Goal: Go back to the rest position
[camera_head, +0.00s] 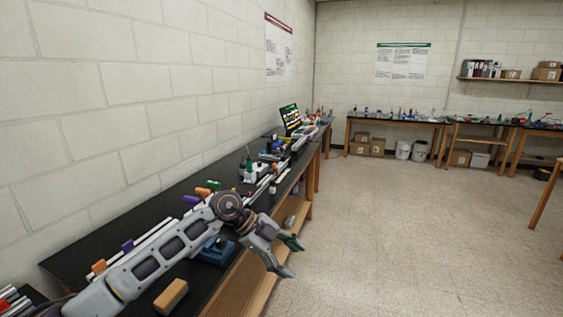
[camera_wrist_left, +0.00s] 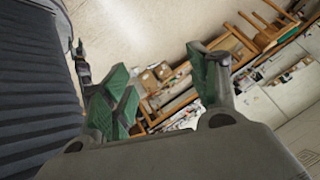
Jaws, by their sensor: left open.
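My left arm comes in from the lower left in the head view, over the black workbench. My left gripper (camera_head: 291,257) is out past the bench's front edge, above the floor. Its fingers are spread apart with nothing between them. In the left wrist view the two green-padded fingers of the gripper (camera_wrist_left: 165,95) stand wide apart, with the floor and far benches behind them. My right gripper is not in view.
The black workbench (camera_head: 95,247) runs along the left wall. A wooden block (camera_head: 171,296), a blue fixture (camera_head: 215,250) and extrusion pieces with coloured parts lie on it. A laptop (camera_head: 291,119) stands farther back. The floor (camera_head: 400,230) to the right is clear.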

